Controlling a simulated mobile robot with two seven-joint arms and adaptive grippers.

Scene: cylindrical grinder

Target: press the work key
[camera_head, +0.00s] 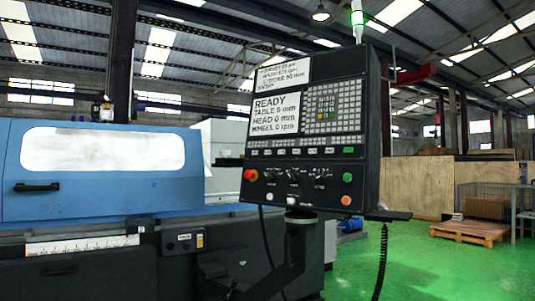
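The dark control panel (313,172) of the grinder stands near the middle, tilted slightly in the picture. Its screen (275,112) reads READY, with table, head and wheel at 0. A keypad (332,105) lies right of the screen. A row of small keys (298,151) runs below, with a lit green key (348,150) at its right end. The key labels are too small to read, so I cannot tell which is the work key. Neither of my grippers can be made out in this view.
The blue grinder housing (105,199) fills the left. Green floor (400,265) is open at right, before a pallet (468,231).

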